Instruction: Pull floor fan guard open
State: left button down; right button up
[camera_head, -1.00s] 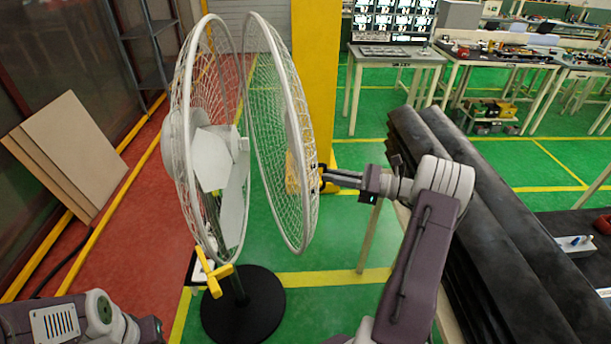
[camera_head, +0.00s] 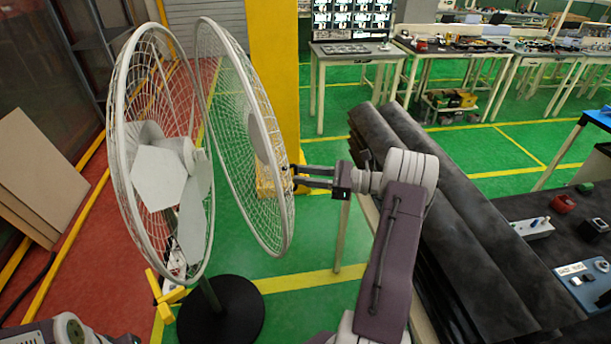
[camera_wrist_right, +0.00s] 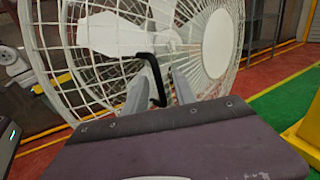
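The floor fan (camera_head: 160,180) stands at left in the head view. Its round white wire front guard (camera_head: 268,215) stands apart from the rear cage, with a wide gap between them, widest toward the bottom. My right gripper (camera_head: 292,176) is at the guard's right side. In the wrist view a black handle (camera_wrist_right: 156,82) on the guard lies between the two grey fingers (camera_wrist_right: 160,85). The fingers look apart, with a gap beside the handle; contact is hard to tell. My left arm shows at the lower left, but its gripper is out of view.
The fan's black round base (camera_head: 222,312) rests on the green floor. A yellow column (camera_head: 273,100) stands behind the guard. Long dark padded rolls (camera_head: 440,200) and a dark worktable (camera_head: 530,210) lie on the right. Boards (camera_head: 35,170) lean at the left.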

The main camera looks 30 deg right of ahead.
jog(key=s+d+r+b, duration=0.2)
jog(key=s+d+r, duration=0.2)
jog(key=s+r, duration=0.6)
jog(key=shift+s+d+r, duration=0.35)
jog(key=shift+d+r, duration=0.05)
jog(key=c, duration=0.7)
grip_shut()
